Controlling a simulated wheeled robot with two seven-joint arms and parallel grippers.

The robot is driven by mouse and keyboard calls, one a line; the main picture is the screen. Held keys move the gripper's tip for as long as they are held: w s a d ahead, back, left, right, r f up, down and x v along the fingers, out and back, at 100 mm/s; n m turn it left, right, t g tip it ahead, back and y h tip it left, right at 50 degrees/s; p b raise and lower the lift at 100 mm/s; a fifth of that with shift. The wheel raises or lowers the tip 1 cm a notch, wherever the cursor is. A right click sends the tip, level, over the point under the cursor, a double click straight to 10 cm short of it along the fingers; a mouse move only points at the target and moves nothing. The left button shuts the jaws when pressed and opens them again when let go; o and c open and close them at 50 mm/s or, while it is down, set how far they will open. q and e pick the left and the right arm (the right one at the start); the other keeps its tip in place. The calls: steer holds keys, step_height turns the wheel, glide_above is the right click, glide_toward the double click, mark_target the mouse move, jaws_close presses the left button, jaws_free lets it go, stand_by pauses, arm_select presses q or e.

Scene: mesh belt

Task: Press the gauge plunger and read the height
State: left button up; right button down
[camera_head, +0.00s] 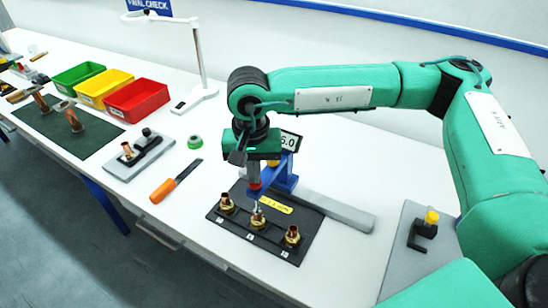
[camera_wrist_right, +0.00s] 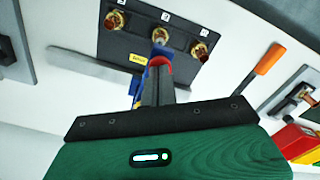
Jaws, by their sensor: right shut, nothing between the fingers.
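My right gripper (camera_head: 253,182) is shut and empty, pointing down over the gauge. Its fingers also show in the right wrist view (camera_wrist_right: 159,76). A red cap, seemingly the plunger (camera_wrist_right: 160,61), sits right at the fingertips; I cannot tell whether they touch. The blue gauge stand (camera_head: 285,180) is partly hidden behind the gripper. Its display (camera_head: 290,141) shows what looks like "6.0", with its left part possibly covered. The gauge tip is over or near the middle brass fitting (camera_head: 258,218) on the black plate (camera_head: 225,222). My left gripper is not in view.
Two more fittings stand left (camera_head: 226,204) and right (camera_head: 292,236) on the plate. A grey bar (camera_head: 340,212) lies to its right. An orange-handled tool (camera_head: 165,189), a green round item (camera_head: 195,142), a white lamp (camera_head: 200,90) and a red bin (camera_head: 138,100) are left.

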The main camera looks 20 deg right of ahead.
step_height(320, 180, up, 8)
steer(key=p, duration=0.2)
stand_by(0.5)
stand_by(0.3)
